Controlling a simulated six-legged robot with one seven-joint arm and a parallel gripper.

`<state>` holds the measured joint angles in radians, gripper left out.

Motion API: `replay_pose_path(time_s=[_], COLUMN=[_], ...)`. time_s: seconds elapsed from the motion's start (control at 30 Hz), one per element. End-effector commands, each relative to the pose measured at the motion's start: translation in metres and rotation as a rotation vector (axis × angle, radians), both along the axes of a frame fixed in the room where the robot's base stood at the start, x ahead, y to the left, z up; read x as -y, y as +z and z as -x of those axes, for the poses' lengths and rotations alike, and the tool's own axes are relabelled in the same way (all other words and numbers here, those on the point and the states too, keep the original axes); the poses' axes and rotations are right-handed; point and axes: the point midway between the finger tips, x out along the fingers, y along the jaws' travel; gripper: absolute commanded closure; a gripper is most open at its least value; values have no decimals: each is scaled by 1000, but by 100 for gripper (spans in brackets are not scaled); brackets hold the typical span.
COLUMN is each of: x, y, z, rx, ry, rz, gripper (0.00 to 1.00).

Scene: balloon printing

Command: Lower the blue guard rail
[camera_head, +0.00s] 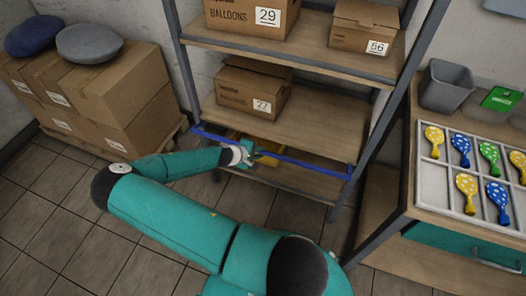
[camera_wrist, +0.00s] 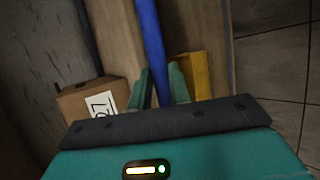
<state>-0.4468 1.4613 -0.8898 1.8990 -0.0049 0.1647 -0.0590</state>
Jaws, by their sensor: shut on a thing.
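The blue guard rail (camera_head: 308,164) runs across the front of the shelving unit at its lowest shelf, sloping slightly down to the right in the head view. My gripper (camera_head: 252,155) is at the rail, left of its middle. In the wrist view the rail (camera_wrist: 151,45) passes down between the two green fingers of my gripper (camera_wrist: 162,88), which are shut on it. The exact contact is partly hidden by the gripper body.
A yellow object (camera_head: 268,148) sits on the lowest shelf (camera_head: 300,180) behind the rail. A box marked 27 (camera_head: 250,90) stands on the shelf above. Stacked cartons (camera_head: 125,95) stand to the left. A table with a balloon tray (camera_head: 428,190) is at the right. Tiled floor lies open in front.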

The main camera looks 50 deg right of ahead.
Motion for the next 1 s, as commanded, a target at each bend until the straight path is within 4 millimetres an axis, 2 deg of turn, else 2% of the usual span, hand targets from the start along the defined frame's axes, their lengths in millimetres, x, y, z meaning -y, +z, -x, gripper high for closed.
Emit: replay_pose_path(time_s=[0.3,1.0], x=[-4,-8], y=[-18,-63], z=[-7,-5], rx=[60,62], ry=[2,-1], rz=[163,148], gripper=[100,100])
